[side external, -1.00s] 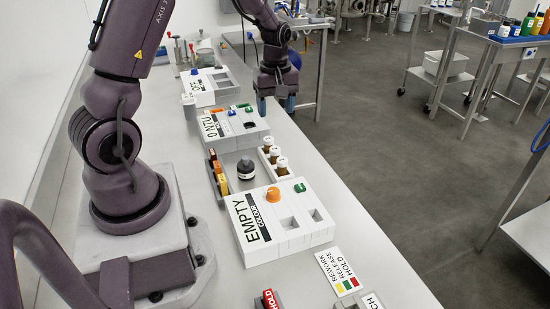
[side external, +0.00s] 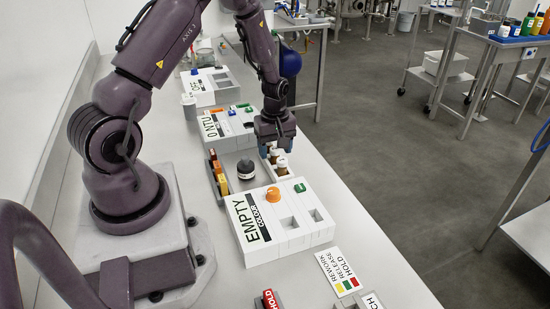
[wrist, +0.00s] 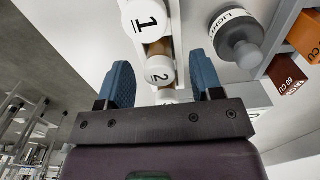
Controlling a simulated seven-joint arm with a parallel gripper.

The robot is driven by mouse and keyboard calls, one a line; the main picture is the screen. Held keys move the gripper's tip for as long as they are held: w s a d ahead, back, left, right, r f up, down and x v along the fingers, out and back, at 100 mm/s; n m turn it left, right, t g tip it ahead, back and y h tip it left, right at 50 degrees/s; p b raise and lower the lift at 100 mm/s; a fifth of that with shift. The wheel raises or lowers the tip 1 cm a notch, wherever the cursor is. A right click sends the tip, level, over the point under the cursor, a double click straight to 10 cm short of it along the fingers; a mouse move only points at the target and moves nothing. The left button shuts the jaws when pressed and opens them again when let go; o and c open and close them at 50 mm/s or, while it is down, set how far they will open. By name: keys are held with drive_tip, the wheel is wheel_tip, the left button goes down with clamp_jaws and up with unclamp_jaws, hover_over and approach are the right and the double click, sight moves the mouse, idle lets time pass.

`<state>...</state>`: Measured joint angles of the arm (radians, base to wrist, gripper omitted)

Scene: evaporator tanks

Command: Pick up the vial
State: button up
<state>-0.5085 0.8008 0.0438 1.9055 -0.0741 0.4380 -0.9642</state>
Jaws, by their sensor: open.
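Several brown vials with white caps stand upright in a white rack (side external: 268,168), which my gripper partly covers in the side view. In the wrist view, the vial capped 1 (wrist: 146,17) and the vial capped 2 (wrist: 160,70) show, and a third cap (wrist: 168,96) is partly hidden by the gripper body. My gripper (side external: 277,150) is open above the rack. In the wrist view the blue fingers of my gripper (wrist: 163,72) stand on either side of the vial capped 2, with gaps at both sides. How far the fingertips reach down beside it I cannot tell.
A grey holder with orange and dark blocks (side external: 217,172) is further left. The white EMPTY COLOUR block (side external: 285,247) stands in front, the 0 NTU block (side external: 236,142) behind.

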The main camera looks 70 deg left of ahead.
drive_tip(key=shift+f, duration=0.45)
drive_tip(key=shift+c, duration=0.4)
drive_tip(key=c, duration=0.9)
drive_tip(key=shift+r, duration=0.2)
